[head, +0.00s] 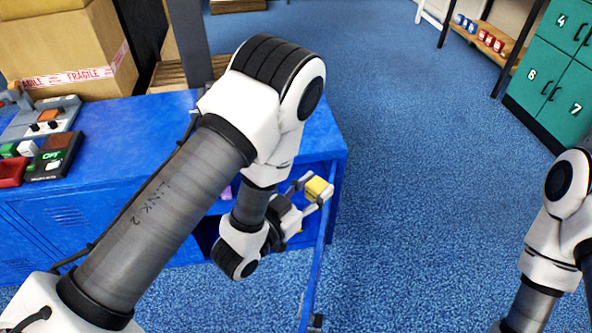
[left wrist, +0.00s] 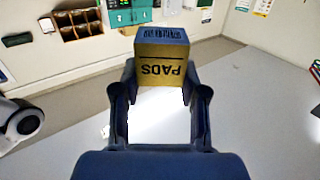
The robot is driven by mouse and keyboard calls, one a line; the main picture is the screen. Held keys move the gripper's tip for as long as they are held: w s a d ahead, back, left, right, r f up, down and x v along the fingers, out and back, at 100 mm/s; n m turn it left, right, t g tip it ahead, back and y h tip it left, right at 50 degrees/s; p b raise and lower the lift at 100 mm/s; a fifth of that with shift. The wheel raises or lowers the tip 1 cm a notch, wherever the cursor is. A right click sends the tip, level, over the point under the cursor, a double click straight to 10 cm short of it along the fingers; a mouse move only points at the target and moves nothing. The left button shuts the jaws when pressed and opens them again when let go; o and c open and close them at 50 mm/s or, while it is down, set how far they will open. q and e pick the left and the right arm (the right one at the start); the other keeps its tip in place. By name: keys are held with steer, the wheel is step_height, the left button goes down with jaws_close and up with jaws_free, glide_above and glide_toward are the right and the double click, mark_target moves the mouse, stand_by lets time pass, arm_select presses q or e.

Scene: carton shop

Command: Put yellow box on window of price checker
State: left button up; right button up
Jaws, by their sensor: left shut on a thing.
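The yellow box (head: 316,188) is held between the fingertips of my left gripper (head: 312,194), to the right of the blue cabinet. In the left wrist view the box (left wrist: 162,72) is yellow-brown with upside-down "PADS" lettering and a dark barcode side. The fingers of my left gripper (left wrist: 160,90) are shut on its two sides. The box is clear of any surface. I cannot pick out a price checker or its window in either view. My right arm shows at the right edge of the head view, with its gripper out of the picture.
A blue cabinet (head: 110,122) stands at left with a door (head: 322,250) open near my left gripper. A carton (head: 65,50) and button boxes (head: 45,150) are on its top. Teal lockers (head: 555,70) stand at far right. The blue floor (head: 420,170) between is clear.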

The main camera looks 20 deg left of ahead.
arm_select(q)
steer(key=s+d+r+m+g+h, duration=0.2)
steer(key=s+d+m+h, duration=0.1)
steer(key=d+h, duration=0.15)
step_height(320, 180, down, 5)
steer(key=w+d+m+g+h, duration=0.1)
steer(key=w+m+g+h, duration=0.1)
steer(key=m+g+h, duration=0.4)
steer(key=m+g, duration=0.3)
steer(key=g, duration=0.4)
steer(key=shift+w+d+f, duration=0.15)
steer(key=shift+w+d, duration=0.25)
